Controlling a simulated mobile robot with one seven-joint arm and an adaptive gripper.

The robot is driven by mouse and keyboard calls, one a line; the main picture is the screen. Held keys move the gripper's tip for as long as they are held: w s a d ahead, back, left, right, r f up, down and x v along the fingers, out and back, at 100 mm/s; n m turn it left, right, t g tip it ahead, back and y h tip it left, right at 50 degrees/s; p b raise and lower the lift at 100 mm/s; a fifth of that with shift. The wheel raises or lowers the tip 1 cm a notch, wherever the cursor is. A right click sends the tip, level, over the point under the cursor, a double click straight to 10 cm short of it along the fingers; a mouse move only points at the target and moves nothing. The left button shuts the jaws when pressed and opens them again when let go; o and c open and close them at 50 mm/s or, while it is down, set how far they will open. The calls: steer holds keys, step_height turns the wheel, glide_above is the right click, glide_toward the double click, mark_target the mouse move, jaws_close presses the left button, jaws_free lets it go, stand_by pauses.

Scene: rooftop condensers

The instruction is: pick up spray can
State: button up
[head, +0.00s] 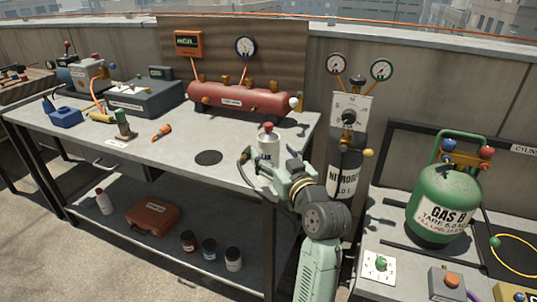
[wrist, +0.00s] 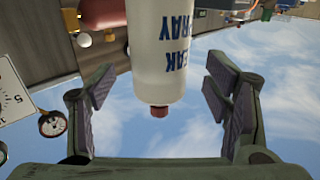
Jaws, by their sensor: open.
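The spray can (head: 268,149) is white with a red cap and stands upright near the right front corner of the workbench top. It also shows in the wrist view (wrist: 160,45), upside down, with blue "LEAK SPRAY" lettering and its red cap (wrist: 159,111) pointing down in the picture. My gripper (wrist: 163,86) is open, one finger on each side of the can, with clear gaps and no visible contact. In the head view my gripper (head: 268,172) is right at the can and hides its lower part.
A red manifold tank (head: 240,99) lies behind the can. A nitrogen cylinder (head: 345,165) with gauges stands to the right of the bench. A black disc (head: 208,158) lies left of the can, with bare tabletop around it. A white bottle (head: 104,202) stands on the lower shelf.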

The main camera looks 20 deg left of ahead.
steer(key=shift+p+x, duration=0.5)
steer(key=shift+x, duration=1.45)
steer(key=shift+c, duration=0.6)
steer(key=c, duration=1.4)
